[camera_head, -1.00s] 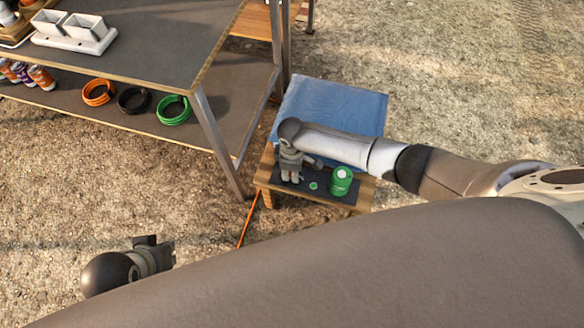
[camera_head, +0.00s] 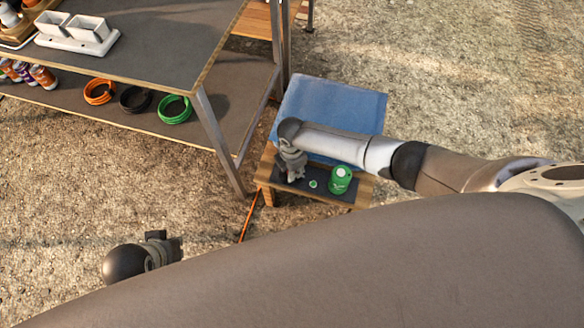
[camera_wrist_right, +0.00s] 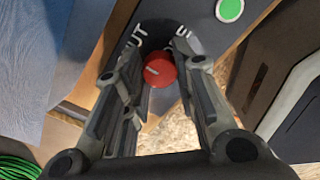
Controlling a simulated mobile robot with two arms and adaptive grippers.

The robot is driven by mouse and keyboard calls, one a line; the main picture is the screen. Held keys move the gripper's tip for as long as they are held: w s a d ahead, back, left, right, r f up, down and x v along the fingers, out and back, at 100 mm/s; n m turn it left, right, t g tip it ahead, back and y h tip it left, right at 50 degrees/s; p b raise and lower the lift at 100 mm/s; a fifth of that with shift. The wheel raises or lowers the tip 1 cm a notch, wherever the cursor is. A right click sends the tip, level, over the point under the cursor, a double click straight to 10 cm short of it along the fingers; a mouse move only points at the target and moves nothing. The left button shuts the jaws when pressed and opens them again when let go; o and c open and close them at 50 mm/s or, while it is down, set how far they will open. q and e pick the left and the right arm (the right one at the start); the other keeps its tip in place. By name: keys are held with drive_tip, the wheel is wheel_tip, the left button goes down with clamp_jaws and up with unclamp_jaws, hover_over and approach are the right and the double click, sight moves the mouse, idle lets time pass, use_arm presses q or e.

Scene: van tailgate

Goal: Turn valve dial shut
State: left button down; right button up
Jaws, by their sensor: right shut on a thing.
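The red valve dial (camera_wrist_right: 158,68) shows in the right wrist view, with a white pointer line on its face pointing up-left. It sits on a dark panel (camera_wrist_right: 208,22) with white letters, partly hidden; "UT" is readable to its left. My right gripper (camera_wrist_right: 163,88) is shut on the dial, one finger on each side. In the head view my right gripper (camera_head: 292,172) points down over the small wooden stand, and the dial is hidden beneath it. My left gripper (camera_head: 168,246) is at the lower left above the ground, away from the stand; its fingers are too unclear to read.
A blue sheet (camera_head: 335,105) covers the stand's back. A grey shelf table (camera_head: 150,45) stands left, with coiled hoses (camera_head: 175,110) below. Open ground lies in front.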

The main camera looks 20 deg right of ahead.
idle(0.6)
drive_tip(key=o, duration=1.1)
drive_tip(key=shift+c, duration=0.2)
wheel_tip(320, 180, up, 12)
